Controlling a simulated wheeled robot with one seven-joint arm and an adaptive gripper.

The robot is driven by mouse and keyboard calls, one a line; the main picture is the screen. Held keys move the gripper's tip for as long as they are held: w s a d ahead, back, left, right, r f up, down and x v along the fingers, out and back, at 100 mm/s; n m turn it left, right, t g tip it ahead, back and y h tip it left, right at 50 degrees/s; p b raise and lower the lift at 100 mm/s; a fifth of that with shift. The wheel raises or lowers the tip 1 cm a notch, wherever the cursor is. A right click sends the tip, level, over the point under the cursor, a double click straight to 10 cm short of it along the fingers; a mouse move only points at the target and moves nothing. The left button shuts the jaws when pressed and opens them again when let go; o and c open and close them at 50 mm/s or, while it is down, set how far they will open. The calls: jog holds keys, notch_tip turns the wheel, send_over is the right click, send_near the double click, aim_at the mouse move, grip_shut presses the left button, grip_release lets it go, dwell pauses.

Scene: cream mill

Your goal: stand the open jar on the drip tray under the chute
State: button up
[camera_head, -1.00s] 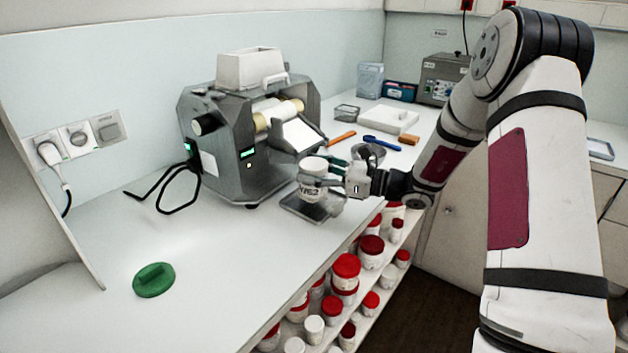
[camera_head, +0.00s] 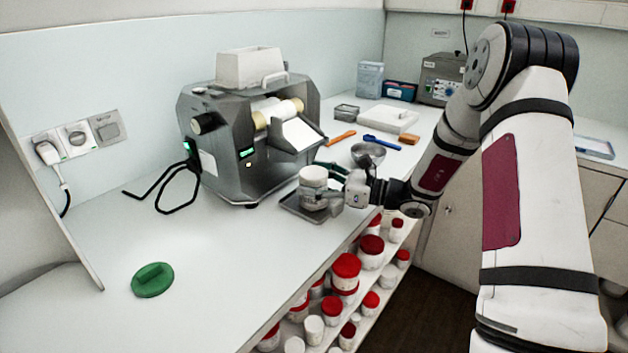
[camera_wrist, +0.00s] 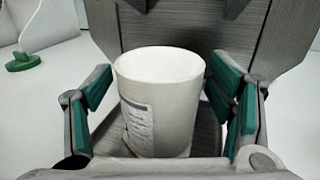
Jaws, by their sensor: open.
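The white open jar (camera_head: 313,176) stands upright over the drip tray (camera_head: 293,207), beside the chute's lower edge. The chute (camera_head: 298,134) slopes from the front of the grey mill (camera_head: 222,150). My gripper (camera_head: 325,185) is around the jar from the right. In the wrist view the labelled jar (camera_wrist: 160,100) is between the green-padded fingers of my gripper (camera_wrist: 168,92), with a gap on each side. The fingers are open. The jar's base is partly hidden, but it appears to rest on the tray.
A green lid (camera_head: 152,280) lies on the counter at left. A metal bowl (camera_head: 368,154), a blue scoop (camera_head: 381,141) and an orange tool (camera_head: 341,137) lie behind my gripper. Red-lidded jars (camera_head: 346,268) fill the shelf below.

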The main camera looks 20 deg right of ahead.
jog(key=v, duration=1)
jog(key=shift+s+d+r, duration=0.15)
jog(key=shift+s+d, duration=0.05)
jog(key=shift+d, duration=0.15)
jog(key=shift+s+d, duration=0.3)
jog(key=shift+s, duration=0.05)
jog(key=s+a+r+n+g+h, duration=0.2)
jog(key=s+a+r+n+g, duration=0.2)
jog(key=s+a+n+g, duration=0.25)
jog(key=s+a+r+n+g+h, duration=0.1)
jog(key=s+a+r+n+g, duration=0.3)
jog(key=s+a+n, duration=0.35)
jog(key=s+d+n+t+h, duration=0.1)
jog(key=s+n+h, duration=0.4)
jog(key=s, duration=0.5)
jog(key=s+d+r+n+t+h, duration=0.1)
jog(key=s+d+n+h, duration=0.2)
jog(key=s+n+h, duration=0.3)
jog(key=s, duration=0.4)
jog(key=shift+s+d+r+h, duration=0.2)
jog(key=shift+d+h, duration=0.1)
jog(key=shift+d, duration=0.1)
jog(key=shift+t, duration=0.25)
